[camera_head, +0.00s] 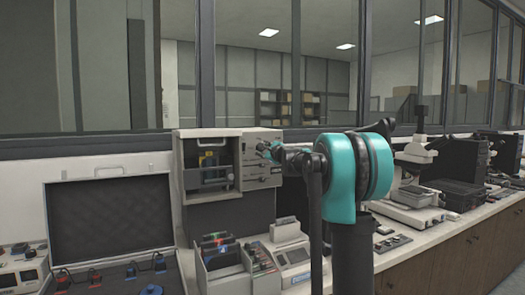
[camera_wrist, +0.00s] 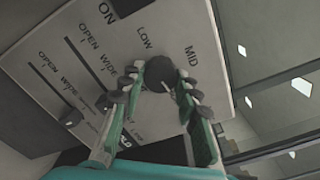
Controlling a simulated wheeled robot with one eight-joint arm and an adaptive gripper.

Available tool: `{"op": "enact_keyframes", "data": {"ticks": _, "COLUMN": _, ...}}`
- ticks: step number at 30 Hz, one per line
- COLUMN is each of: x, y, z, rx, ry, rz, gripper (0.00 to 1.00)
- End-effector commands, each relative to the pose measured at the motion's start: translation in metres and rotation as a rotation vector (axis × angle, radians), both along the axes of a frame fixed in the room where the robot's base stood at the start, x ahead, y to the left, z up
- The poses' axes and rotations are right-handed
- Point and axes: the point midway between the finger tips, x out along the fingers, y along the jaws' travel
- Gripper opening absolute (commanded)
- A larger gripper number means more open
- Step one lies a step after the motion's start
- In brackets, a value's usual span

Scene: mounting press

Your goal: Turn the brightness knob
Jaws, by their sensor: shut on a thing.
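The brightness knob (camera_wrist: 160,70) is a dark round knob on the pale control panel (camera_wrist: 175,30), with the labels LOW and MID printed around it in the wrist view. My gripper (camera_wrist: 163,84) has its green fingers on either side of the knob, shut on it. In the head view, my gripper (camera_head: 268,151) reaches the right-hand front of the grey press (camera_head: 258,137). The knob is too small and covered to make out there. The word brightness is not readable in either view.
Two sliders marked OPEN and WIDE, one with a dark handle (camera_wrist: 70,117), lie left of the knob. An open black case (camera_head: 110,215) stands left of the press. A digital-display device (camera_head: 293,257) is below. Microscopes (camera_head: 418,150) line the bench at right.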

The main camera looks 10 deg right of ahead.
Motion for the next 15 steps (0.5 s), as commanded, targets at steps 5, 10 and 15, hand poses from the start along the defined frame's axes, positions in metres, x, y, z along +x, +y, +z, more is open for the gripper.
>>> {"op": "enact_keyframes", "data": {"ticks": 5, "x": -0.0003, "y": -0.0004, "z": -0.0007, "rx": -0.001, "ry": 0.000, "rz": 0.000, "gripper": 0.49}}
{"op": "enact_keyframes", "data": {"ticks": 10, "x": -0.0002, "y": -0.0001, "z": -0.0004, "rx": -0.001, "ry": 0.000, "rz": 0.000, "gripper": 0.53}}
{"op": "enact_keyframes", "data": {"ticks": 15, "x": -0.0011, "y": -0.0004, "z": -0.0003, "rx": -0.001, "ry": 0.000, "rz": 0.000, "gripper": 0.53}}
